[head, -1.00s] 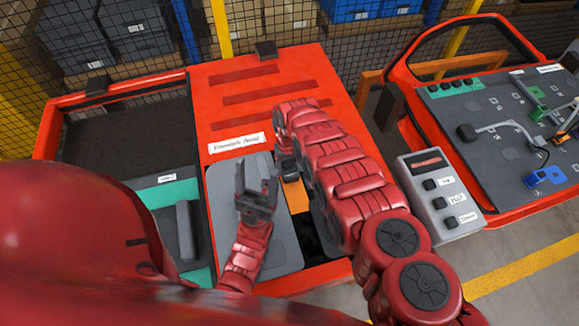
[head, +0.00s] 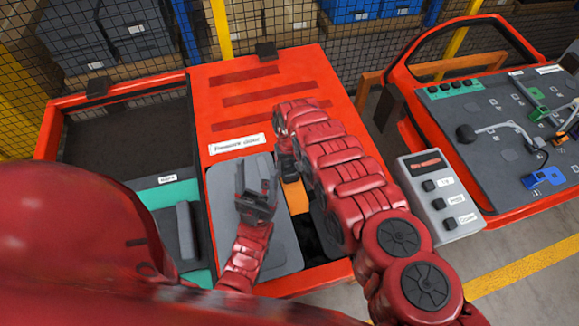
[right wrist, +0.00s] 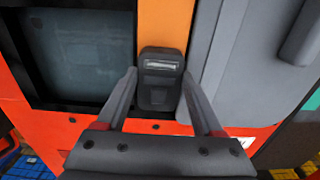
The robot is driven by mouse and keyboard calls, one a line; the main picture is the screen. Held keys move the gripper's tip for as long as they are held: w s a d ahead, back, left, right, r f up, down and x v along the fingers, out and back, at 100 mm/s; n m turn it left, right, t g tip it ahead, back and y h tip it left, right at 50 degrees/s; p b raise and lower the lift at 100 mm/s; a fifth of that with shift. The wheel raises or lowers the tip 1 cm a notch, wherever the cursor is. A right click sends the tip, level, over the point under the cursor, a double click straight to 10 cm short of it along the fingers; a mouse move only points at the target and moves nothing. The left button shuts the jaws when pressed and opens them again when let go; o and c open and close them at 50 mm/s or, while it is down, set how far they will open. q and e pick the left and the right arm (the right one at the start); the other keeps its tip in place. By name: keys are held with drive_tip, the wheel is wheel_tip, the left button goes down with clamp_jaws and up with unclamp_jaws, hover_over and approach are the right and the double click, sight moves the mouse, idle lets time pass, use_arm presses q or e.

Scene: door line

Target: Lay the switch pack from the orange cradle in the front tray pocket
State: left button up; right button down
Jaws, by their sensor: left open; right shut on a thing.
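The switch pack (right wrist: 160,80) is a small dark block with a pale strip near one end. In the right wrist view it lies between the two fingers of my right gripper (right wrist: 160,92), which is shut on it. The orange cradle (right wrist: 165,22) shows behind the pack; I cannot tell whether the pack still touches it. In the head view the cradle (head: 297,197) is partly hidden by my right arm. My left gripper (head: 257,198) is open and empty above a grey lid-like panel (head: 232,172). I cannot clearly make out the front tray pocket.
A dark recessed tray (head: 130,140) with a teal strip (head: 168,192) lies at left. A red slotted panel (head: 265,90) is at the back. At right stand a grey button box (head: 437,195) and a red-framed door panel (head: 500,120) with wiring.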

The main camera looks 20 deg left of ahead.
sight(289, 170)
wheel_tip(289, 170, up, 12)
drive_tip(key=p, duration=0.7)
drive_tip(key=shift+r, duration=0.15)
